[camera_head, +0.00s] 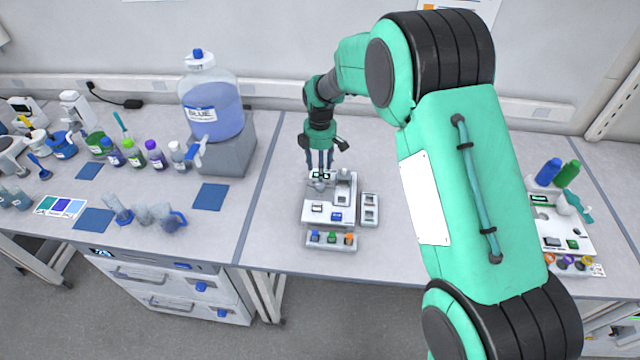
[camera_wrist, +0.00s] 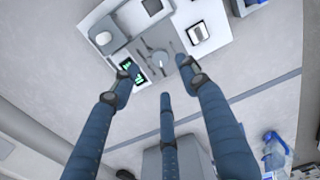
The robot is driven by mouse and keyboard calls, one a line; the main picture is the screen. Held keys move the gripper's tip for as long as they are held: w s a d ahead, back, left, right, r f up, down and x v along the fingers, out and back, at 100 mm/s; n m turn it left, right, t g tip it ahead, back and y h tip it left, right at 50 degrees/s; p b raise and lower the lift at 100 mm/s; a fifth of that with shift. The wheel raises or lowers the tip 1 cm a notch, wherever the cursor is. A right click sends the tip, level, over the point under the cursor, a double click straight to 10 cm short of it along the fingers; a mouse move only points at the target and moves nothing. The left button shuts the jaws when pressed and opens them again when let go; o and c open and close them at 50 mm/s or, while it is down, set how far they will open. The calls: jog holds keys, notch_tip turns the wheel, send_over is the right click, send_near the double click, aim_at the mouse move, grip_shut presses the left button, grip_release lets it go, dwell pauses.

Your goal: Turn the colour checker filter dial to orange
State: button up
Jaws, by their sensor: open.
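The colour checker (camera_head: 318,217) is a white bench device in the middle of the bench, with a small lit green display at its back. It also fills the upper part of the wrist view (camera_wrist: 112,12). A small round grey dial (camera_wrist: 158,58) with dark marks around it shows there beside the green display (camera_wrist: 132,72). I cannot read which colour it points to. My gripper (camera_head: 320,168) points down at the back of the device. In the wrist view its three blue fingers (camera_wrist: 160,78) are spread and empty around the dial; I cannot tell whether they touch it.
A rack (camera_head: 331,246) with blue, green and orange caps stands in front of the checker. A small box (camera_head: 370,210) stands right of it. A large blue-liquid bottle (camera_head: 212,105) on a grey stand is left. Another device (camera_head: 562,238) is at the right.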

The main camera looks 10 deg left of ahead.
aim_at(320, 185)
notch_tip(320, 185, down, 8)
jog(key=shift+f, duration=0.1)
dwell(0.4)
jog(key=shift+c, duration=0.3)
grip_shut()
